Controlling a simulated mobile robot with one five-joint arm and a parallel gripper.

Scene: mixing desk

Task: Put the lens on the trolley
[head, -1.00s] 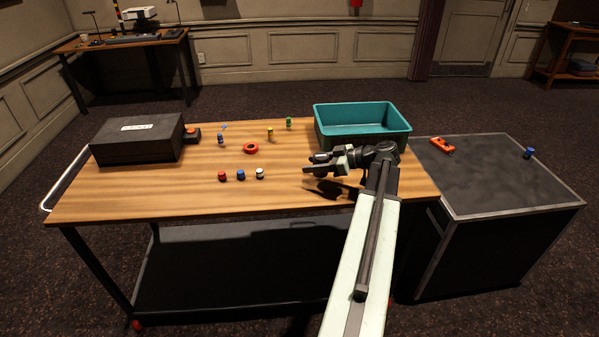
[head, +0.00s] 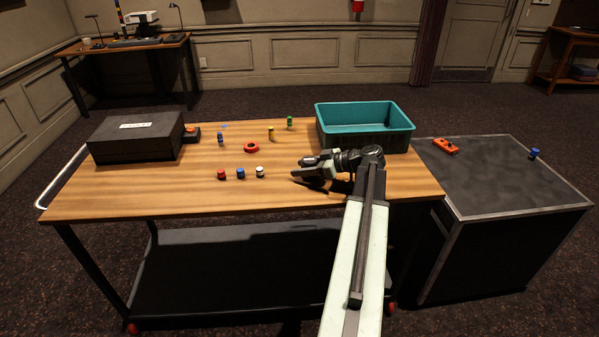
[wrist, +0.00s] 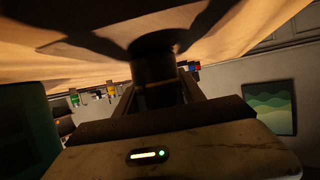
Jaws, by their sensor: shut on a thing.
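The trolley is the wood-topped cart (head: 150,196) with a side handle, a dark lower shelf and red wheels. My gripper (head: 298,168) is low over the right half of its top. In the wrist view, a dark round piece, apparently the lens (wrist: 152,66), sits between the jaws, and my gripper (wrist: 155,92) is shut on it. The lens is close to the wooden top there; I cannot tell whether it touches. In the head view the lens is hard to make out against the dark jaws and their shadow.
Red, blue and white knobs (head: 240,174) stand left of my gripper. A red ring (head: 251,147) and small coloured pieces lie behind. A teal bin (head: 364,139) is at the back right, a black case (head: 136,138) at the left. A dark cabinet (head: 500,180) adjoins on the right.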

